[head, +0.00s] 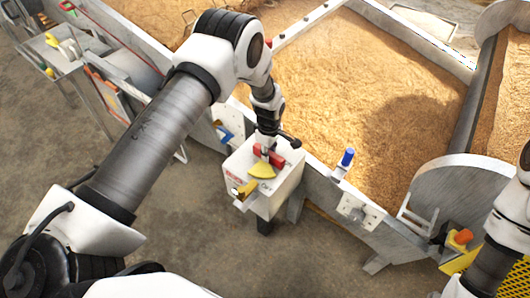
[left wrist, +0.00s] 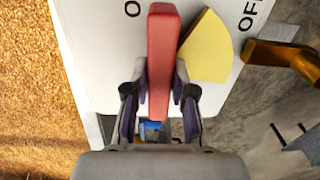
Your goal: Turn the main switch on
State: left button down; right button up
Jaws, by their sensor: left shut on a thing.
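The main switch is a white box (head: 282,197) with a red handle (head: 272,156) on its top, beside the grain bed. A yellow sector plate (head: 261,170) lies by the handle. In the left wrist view the red handle (left wrist: 164,38) points straight up the picture. The yellow plate (left wrist: 208,48) is just right of it, with "OFF" lettering beyond and a partly hidden "O" to its left. My left gripper (left wrist: 160,98) has its fingers on either side of the handle, shut on it. My right gripper is out of view; only part of that arm shows at the right edge.
A brass-coloured part (left wrist: 285,58) sticks out beside the switch's OFF side. A blue-topped knob (head: 347,157) stands on the metal bed wall to the right. Grain (head: 355,80) fills the bed behind. Bare concrete floor (head: 215,235) lies in front.

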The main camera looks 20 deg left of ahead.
pick_arm(q)
jog(key=c, duration=1)
grip_release()
jog(key=shift+o, duration=0.2)
notch_tip(320, 180, up, 12)
jog(key=shift+f, duration=0.1)
